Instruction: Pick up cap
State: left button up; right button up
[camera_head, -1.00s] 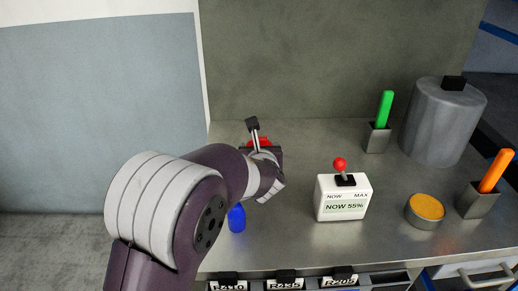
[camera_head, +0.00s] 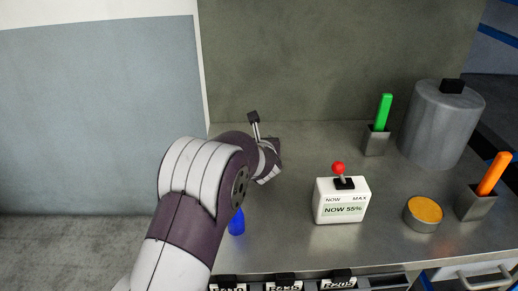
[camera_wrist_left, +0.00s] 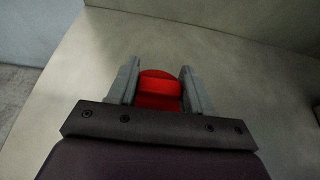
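The cap shows as a red, round-topped piece (camera_wrist_left: 160,90) in the left wrist view. It lies between the two grey fingers of my left gripper (camera_wrist_left: 160,70). The fingers are spread apart, one on each side of the cap, and close to its sides; I cannot make out firm contact. In the head view my left arm reaches over the table's back left part, and my wrist hides the fingers and the cap. My right gripper is in neither view.
A blue object (camera_head: 237,222) stands beside my left arm, partly hidden. A white lever box (camera_head: 341,204), an orange-topped tin (camera_head: 423,214), holders with a green (camera_head: 384,112) and an orange stick (camera_head: 494,174), and a grey canister (camera_head: 440,125) stand to the right on the metal table (camera_head: 290,245).

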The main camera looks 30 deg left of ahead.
pick_arm(q)
notch_tip(320, 180, up, 10)
jog(key=p, duration=0.3)
dwell(0.5)
